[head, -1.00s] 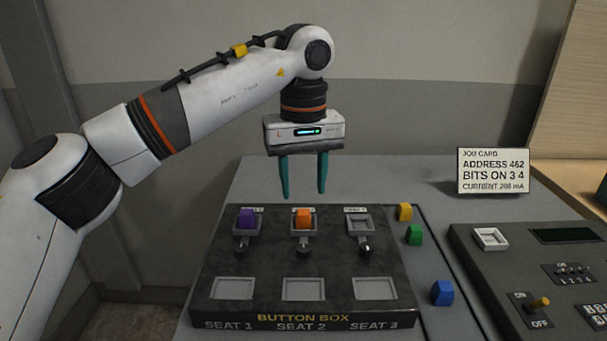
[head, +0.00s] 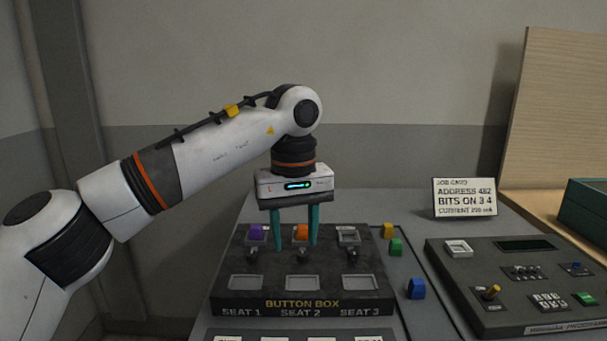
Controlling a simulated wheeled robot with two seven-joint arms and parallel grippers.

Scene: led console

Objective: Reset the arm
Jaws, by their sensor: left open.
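My left gripper (head: 294,244) is open, with its two teal fingers pointing down and apart. In the picture the fingers overlap the back row of the button box (head: 300,283), one on each side of the orange button (head: 301,232). I cannot tell whether they touch anything. The orange button sits in the middle back holder and a purple button (head: 256,232) in the left one. The right back holder (head: 348,237) looks empty. The three front seats, marked SEAT 1 (head: 246,283), SEAT 2 (head: 303,283) and SEAT 3 (head: 357,282), are empty. My right gripper is not in view.
Yellow (head: 388,231), green (head: 396,247) and blue (head: 416,289) buttons lie right of the box. A job card (head: 465,198) stands behind. A grey console (head: 515,275) with a toggle and switches is at the right. A wooden board (head: 560,110) rises at the back right.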

